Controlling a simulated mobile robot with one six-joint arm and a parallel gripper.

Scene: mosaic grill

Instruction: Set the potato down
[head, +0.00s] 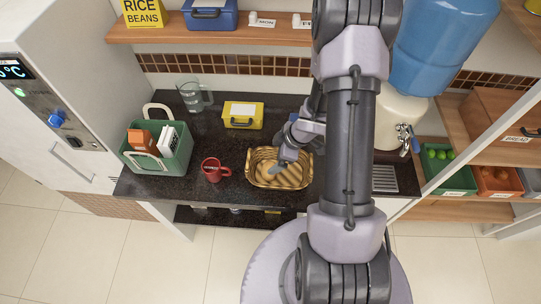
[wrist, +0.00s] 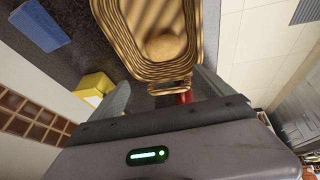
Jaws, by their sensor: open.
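A woven wicker basket (head: 250,176) stands on the dark counter, and it also fills the top of the wrist view (wrist: 130,35). A rounded brown potato (wrist: 165,47) lies inside, on the basket's bottom, in striped light and shade. In the head view the potato is hard to tell from the basket's inside. My gripper (head: 284,163) is over the basket in the head view. In the wrist view my gripper (wrist: 162,92) has its two grey fingers spread apart, with the potato beyond them and not between them.
A red mug (head: 213,170) stands left of the basket. A yellow box (head: 244,115) and a glass jug (head: 193,96) are behind. A green crate (head: 172,163) with items is at the left. A water dispenser (head: 402,112) stands at the right. Counter between mug and yellow box is clear.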

